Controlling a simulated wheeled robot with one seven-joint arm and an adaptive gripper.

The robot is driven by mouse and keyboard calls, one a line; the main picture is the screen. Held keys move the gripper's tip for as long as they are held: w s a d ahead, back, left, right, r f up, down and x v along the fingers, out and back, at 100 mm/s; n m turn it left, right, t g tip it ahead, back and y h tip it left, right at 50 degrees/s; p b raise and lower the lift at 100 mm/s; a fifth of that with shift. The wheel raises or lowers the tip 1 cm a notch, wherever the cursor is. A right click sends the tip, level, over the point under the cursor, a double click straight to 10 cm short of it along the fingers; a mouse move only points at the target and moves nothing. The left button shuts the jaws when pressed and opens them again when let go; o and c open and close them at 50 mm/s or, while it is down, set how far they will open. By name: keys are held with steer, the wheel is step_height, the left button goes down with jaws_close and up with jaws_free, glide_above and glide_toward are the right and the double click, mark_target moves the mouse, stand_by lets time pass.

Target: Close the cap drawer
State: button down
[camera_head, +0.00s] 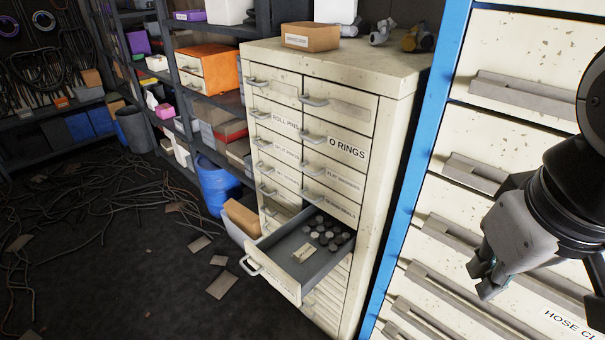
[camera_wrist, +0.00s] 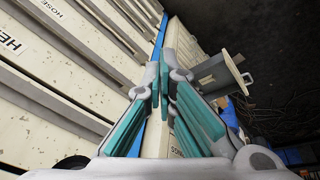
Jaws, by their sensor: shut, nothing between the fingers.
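The cap drawer (camera_head: 272,262) is pulled out of the cream cabinet (camera_head: 375,200), low in its column. It has a grey inside, a pale front with a bar handle (camera_head: 250,266), and several round dark caps (camera_head: 322,232) at the back beside a small pale block (camera_head: 303,253). My gripper (camera_head: 481,278) is shut and empty, to the right of the drawer and apart from it, in front of the blue-edged cabinet. In the wrist view my gripper's teal-padded fingers (camera_wrist: 166,78) come together, and the pulled-out drawer (camera_wrist: 215,72) shows beyond them to the right.
The blue-edged cabinet (camera_head: 440,130) with long drawer handles stands close at the right, beside my arm. Cables and scraps litter the dark floor (camera_head: 110,260) left of the drawer. A blue bin (camera_head: 217,183) and an open carton (camera_head: 243,216) stand by the shelves behind it.

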steer(key=w+a+f+n+h+b, duration=0.65)
steer(key=w+a+f+n, duration=0.55)
steer(key=a+f+n, duration=0.4)
steer(key=s+a+f+n+t+y+b, duration=0.1)
steer(key=s+a+f+n+t+b, duration=0.15)
steer(key=a+f+n, duration=0.45)
steer(key=s+a+f+n+t+y+b, duration=0.1)
steer(key=s+a+f+n+t+b, duration=0.15)
steer(key=a+f, duration=0.85)
steer(key=b, duration=0.2)
glide_toward(293, 301)
steer(key=shift+n+g+h, duration=0.25)
steer(key=shift+n+g, duration=0.05)
steer(key=shift+n, duration=0.05)
steer(key=shift+x, duration=2.35)
steer(key=shift+w+a, duration=0.1)
steer(key=shift+w, duration=0.1)
